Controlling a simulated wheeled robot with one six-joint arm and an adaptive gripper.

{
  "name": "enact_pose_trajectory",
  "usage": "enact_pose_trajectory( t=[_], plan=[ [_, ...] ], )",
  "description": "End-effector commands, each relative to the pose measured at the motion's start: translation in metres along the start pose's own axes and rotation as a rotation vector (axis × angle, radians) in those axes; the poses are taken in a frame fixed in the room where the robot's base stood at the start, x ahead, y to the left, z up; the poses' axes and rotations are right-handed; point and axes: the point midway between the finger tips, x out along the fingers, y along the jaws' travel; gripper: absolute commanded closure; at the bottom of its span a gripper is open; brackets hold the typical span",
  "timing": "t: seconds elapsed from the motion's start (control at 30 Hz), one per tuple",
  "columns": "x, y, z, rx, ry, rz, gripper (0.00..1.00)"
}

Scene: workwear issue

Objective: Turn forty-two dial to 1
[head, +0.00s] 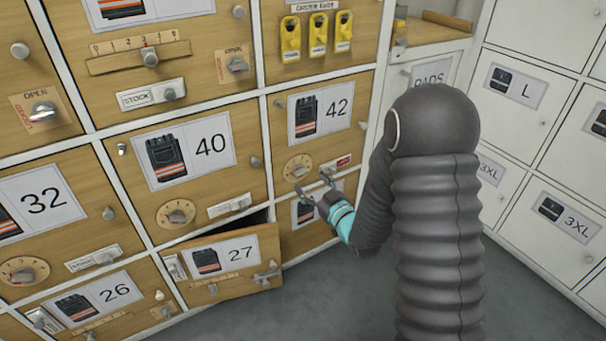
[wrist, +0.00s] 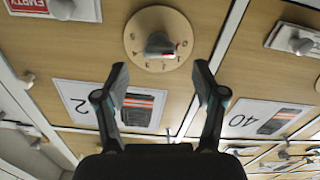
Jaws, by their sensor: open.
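The forty-two dial (head: 298,168) is a round tan disc with a grey knob, low on the wooden door labelled 42 (head: 338,106). In the wrist view the dial (wrist: 140,20) is upside down near the top, with small marks around its rim. Its knob (wrist: 158,45) shows a red tip toward the picture's right; the marks are too small to read surely. My gripper (head: 322,188) is open, just to the lower right of the dial. In the wrist view my gripper's fingertips (wrist: 160,76) are spread below the knob, with nothing between them.
A red and white EMPTY sign (wrist: 28,5) sits beside the dial. Door 40 (head: 197,145) has a similar dial (head: 176,214). Door 27 (head: 232,258) stands ajar below left. White lockers (head: 520,130) stand to the right, and grey floor (head: 300,300) is clear below.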

Motion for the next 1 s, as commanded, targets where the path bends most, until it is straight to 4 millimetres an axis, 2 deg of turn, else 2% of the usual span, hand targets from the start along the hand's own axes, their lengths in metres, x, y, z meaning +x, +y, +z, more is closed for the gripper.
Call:
enact_pose_trajectory(
  t=[0.1,0.3,0.43,0.73,0.9,0.97,1.0],
  plan=[
    [0.021,0.000,-0.001,0.000,0.001,-0.001,0.30],
    [0.043,0.000,0.000,0.000,-0.001,0.001,0.30],
    [0.050,0.000,0.000,0.000,0.000,0.001,0.30],
    [0.052,0.000,0.000,0.001,-0.001,0.001,0.30],
    [0.051,0.000,0.000,0.001,-0.001,0.001,0.73],
    [0.051,0.000,0.000,0.001,-0.001,0.001,0.88],
    [0.051,0.000,0.000,0.001,-0.001,0.001,0.90]
  ],
)
